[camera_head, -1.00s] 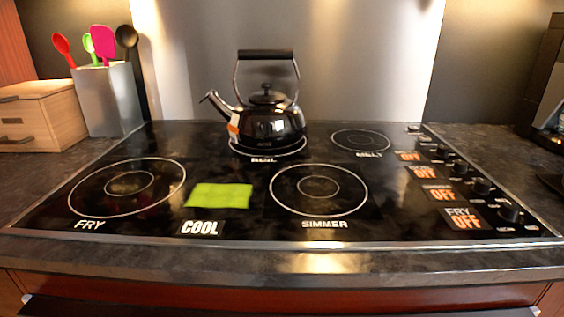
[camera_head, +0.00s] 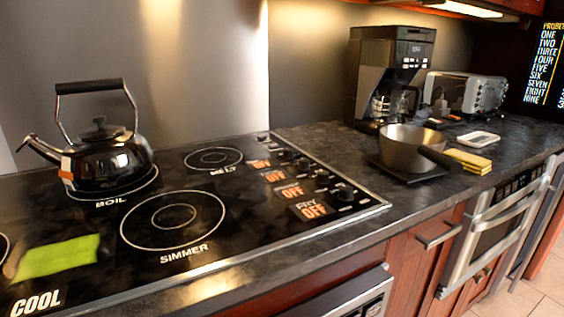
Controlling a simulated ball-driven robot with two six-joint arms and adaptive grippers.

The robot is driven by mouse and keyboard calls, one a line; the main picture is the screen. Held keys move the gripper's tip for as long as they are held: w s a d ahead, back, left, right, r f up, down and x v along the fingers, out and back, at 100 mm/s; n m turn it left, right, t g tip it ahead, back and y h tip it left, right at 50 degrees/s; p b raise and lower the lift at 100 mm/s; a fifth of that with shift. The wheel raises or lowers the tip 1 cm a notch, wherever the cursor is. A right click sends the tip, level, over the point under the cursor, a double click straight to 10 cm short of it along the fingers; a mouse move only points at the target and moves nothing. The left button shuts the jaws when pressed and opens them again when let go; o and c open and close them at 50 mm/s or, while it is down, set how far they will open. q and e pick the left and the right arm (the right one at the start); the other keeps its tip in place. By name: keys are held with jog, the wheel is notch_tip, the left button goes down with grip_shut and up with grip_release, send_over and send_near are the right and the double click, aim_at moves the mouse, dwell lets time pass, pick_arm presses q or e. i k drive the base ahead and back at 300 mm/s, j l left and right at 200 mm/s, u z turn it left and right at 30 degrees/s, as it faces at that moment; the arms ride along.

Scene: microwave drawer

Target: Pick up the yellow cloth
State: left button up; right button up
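A small folded yellow cloth (camera_head: 468,161) lies on the dark countertop at the right, just right of a metal pan. A flat yellow-green cloth-like rectangle (camera_head: 58,256) lies on the cooktop at the lower left, above the COOL label. Neither of my grippers shows in the head view.
The metal pan (camera_head: 402,148) sits on a dark mat, its handle pointing toward the yellow cloth. A white dish (camera_head: 478,139), a coffee maker (camera_head: 388,75) and a toaster oven (camera_head: 466,92) stand behind. A black kettle (camera_head: 100,157) is on the cooktop. The counter between cooktop and pan is clear.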

aim_at(474, 164)
jog(key=k+j+z, duration=0.15)
jog(key=z, duration=1.05)
jog(key=u, duration=1.7)
jog(key=z, duration=1.65)
jog(key=i+l+u, duration=0.1)
jog(key=i+l, duration=0.15)
jog(key=i+l+u, duration=0.1)
jog(key=l, duration=0.25)
jog(key=i+l+u, duration=0.1)
jog(key=i+l, duration=0.25)
jog(key=i+l+u, duration=0.1)
jog(key=l, duration=0.25)
jog(key=i+l, duration=0.3)
jog(key=i+l+u, duration=0.15)
jog(key=l, duration=0.25)
jog(key=i+l+u, duration=0.1)
jog(key=l, duration=0.3)
jog(key=i+j, duration=0.05)
jog(key=i, duration=0.05)
